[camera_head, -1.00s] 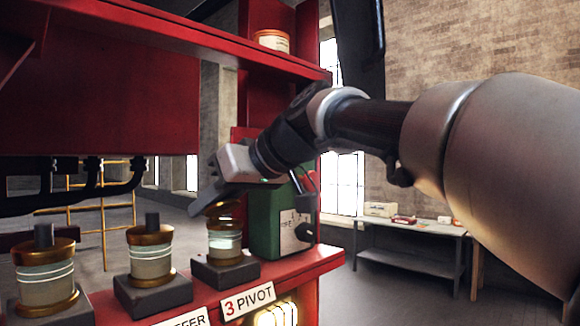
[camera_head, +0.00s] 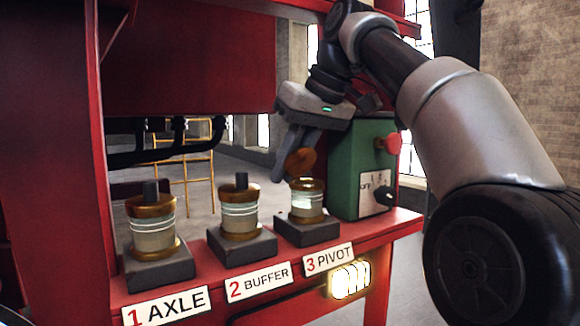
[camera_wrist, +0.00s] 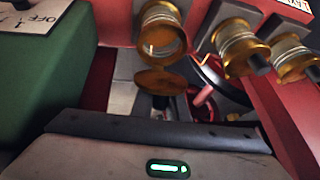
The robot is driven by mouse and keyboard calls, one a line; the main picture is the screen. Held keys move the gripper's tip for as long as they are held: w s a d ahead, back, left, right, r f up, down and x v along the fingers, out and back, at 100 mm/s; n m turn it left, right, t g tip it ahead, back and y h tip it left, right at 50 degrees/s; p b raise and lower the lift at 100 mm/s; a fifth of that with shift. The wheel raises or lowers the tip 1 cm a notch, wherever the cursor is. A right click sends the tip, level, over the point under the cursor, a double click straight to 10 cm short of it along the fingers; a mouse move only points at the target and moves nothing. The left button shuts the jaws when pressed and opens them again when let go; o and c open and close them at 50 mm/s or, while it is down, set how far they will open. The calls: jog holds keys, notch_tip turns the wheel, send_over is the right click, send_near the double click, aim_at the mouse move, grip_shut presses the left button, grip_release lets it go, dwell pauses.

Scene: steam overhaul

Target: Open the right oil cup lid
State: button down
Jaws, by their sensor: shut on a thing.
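The right oil cup (camera_head: 307,200), marked 3 PIVOT, is a glass cup with brass bands on a dark block. Its brass lid (camera_head: 300,161) stands tilted up above the rim, and the cup's mouth is open in the wrist view (camera_wrist: 160,40). The lid shows in the wrist view (camera_wrist: 160,80) as a brass disc beside the mouth, with its dark knob toward my gripper. My gripper (camera_head: 288,160) is at the lid's left side, fingers pointing down, shut on the lid. The fingers partly hide the knob.
The axle cup (camera_head: 152,225) and buffer cup (camera_head: 240,210) stand to the left with dark knobs upright on their lids. A green control box (camera_head: 362,165) with a red button (camera_head: 388,144) stands close on the right.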

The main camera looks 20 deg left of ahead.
jog(key=shift+h, duration=0.3)
dwell(0.4)
jog(key=c, duration=1.7)
grip_release()
